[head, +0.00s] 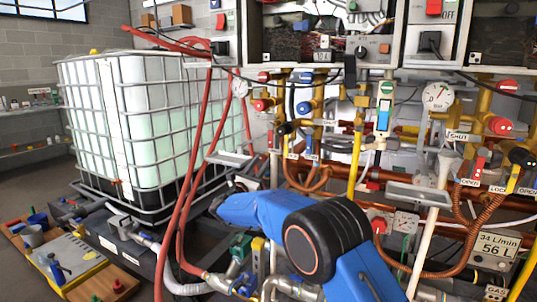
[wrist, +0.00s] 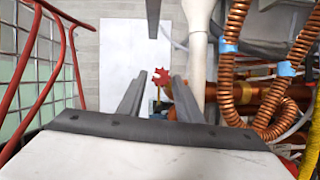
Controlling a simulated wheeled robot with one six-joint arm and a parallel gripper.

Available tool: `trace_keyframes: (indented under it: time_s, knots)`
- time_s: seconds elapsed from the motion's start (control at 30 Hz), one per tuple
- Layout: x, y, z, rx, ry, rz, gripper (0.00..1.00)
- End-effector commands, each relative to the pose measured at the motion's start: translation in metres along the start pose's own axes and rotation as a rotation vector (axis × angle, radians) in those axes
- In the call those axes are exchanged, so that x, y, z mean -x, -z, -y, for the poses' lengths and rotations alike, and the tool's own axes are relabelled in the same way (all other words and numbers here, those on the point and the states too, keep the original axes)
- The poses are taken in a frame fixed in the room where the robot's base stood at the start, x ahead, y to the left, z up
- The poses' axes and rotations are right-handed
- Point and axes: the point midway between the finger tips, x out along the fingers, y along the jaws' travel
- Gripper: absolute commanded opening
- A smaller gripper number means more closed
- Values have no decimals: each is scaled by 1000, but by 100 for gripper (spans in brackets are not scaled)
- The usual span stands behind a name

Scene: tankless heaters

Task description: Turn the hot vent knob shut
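A small red star-shaped knob (wrist: 160,76) shows in the wrist view, in line with the gap between my fingertips. I cannot read a label that names it the hot vent knob. My gripper (wrist: 161,78) is open, with a dark finger on each side of the gap and nothing held. The knob looks beyond the fingertips; I cannot tell the exact distance or whether they touch. In the head view my blue arm reaches in at the lower middle, and I cannot make out the fingers or this knob there.
Copper coils (wrist: 233,60) and a white pipe (wrist: 197,40) stand right of the knob. A caged white tank (head: 150,120) and red hoses (head: 190,165) are at the left. Valves, a gauge (head: 438,97) and pipes crowd the right. Open floor (head: 30,180) lies far left.

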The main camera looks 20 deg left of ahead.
Motion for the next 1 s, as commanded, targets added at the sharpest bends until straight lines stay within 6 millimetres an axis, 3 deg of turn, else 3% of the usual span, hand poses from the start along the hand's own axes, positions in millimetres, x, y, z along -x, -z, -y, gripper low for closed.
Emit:
trace_keyframes:
  time_s: [0.2,0.4,0.83,0.97,1.0]
  knots:
    - [-38,1,1,-1,1,0,32]
    - [-60,0,0,-2,0,0,32]
    - [-68,0,0,-1,0,0,32]
    - [-68,0,0,-1,0,0,4]
    - [-68,0,0,-1,0,0,2]
